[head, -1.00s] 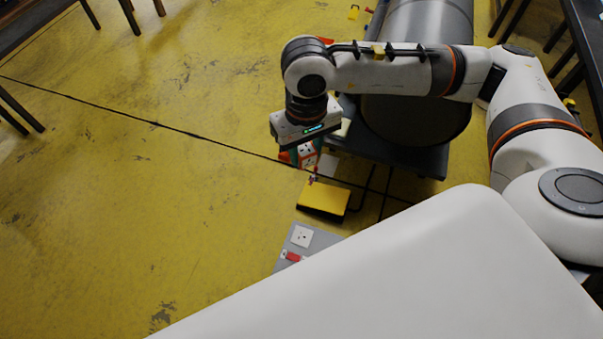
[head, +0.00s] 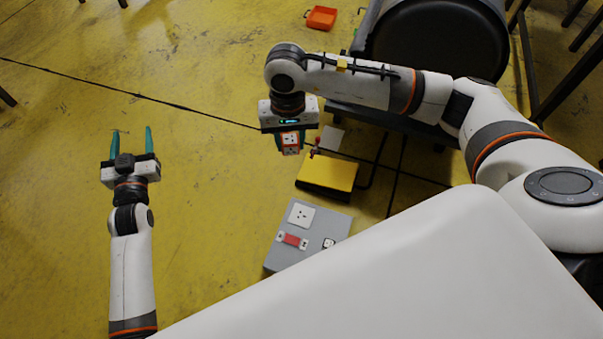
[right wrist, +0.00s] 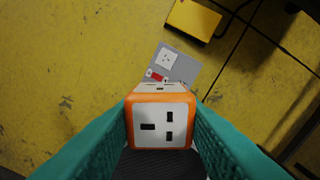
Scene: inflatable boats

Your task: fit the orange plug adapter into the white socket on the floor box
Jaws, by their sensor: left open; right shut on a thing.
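The orange plug adapter (head: 290,143) has a white face with socket slots. My right gripper (head: 291,142) is shut on it and holds it above the floor, left of the yellow box; in the right wrist view the adapter (right wrist: 161,121) sits between the green fingers. The grey floor box (head: 318,231) lies nearer to me, partly hidden by my white body at its lower right. The white socket (head: 301,215) is on its top, empty; it also shows in the right wrist view (right wrist: 168,58). My left gripper (head: 132,138) is open and empty over bare floor at left.
A yellow box (head: 327,173) with a small red part stands just beyond the floor box. A red switch (head: 292,240) is on the floor box. An orange tray (head: 321,17) lies at the back, beside a large dark cylinder (head: 440,40).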

